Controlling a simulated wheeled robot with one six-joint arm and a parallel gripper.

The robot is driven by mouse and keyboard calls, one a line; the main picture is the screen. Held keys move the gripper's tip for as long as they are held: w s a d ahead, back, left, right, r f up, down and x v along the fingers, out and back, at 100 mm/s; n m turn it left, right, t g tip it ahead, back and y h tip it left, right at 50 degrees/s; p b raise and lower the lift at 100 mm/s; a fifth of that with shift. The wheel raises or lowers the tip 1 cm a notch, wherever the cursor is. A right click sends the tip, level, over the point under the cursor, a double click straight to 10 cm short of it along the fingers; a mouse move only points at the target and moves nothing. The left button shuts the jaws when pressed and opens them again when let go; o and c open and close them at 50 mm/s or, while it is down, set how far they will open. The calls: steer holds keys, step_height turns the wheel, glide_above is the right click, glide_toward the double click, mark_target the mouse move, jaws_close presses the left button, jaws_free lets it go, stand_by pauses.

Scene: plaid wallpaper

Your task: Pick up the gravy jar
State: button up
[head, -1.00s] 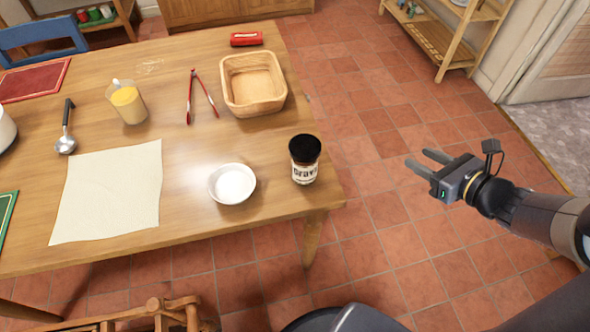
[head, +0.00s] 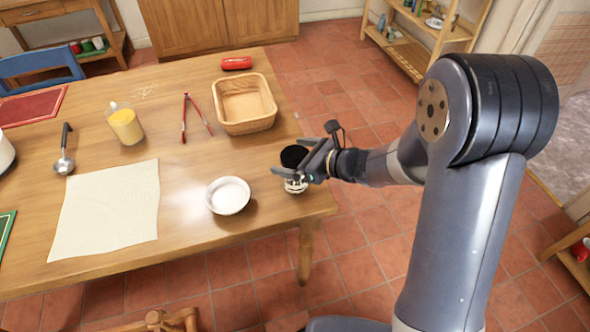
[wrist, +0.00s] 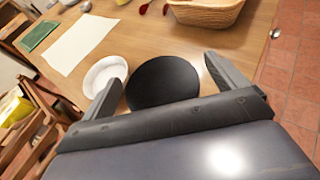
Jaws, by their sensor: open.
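The gravy jar (head: 295,186) stands upright near the right edge of the wooden table. Its black lid and pale label show in the head view, partly covered by my gripper. My gripper (head: 290,165) is at the jar with its fingers open, one on each side as far as I can see. In the wrist view the jar's round black lid (wrist: 163,83) lies between the two spread fingers of my gripper (wrist: 160,77). I see gaps beside the lid, and I cannot tell whether either finger touches the jar lower down.
A white bowl (head: 228,195) stands close to the left of the jar. A wicker basket (head: 246,124) is behind it. Red tongs (head: 184,118), a yellow-filled jug (head: 126,126), a ladle (head: 64,163) and a pale cloth (head: 105,209) lie farther left. The table's right edge is near.

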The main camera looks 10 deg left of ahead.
steer(key=shift+x, duration=0.8)
steer(key=shift+c, duration=0.2)
steer(key=c, duration=1.7)
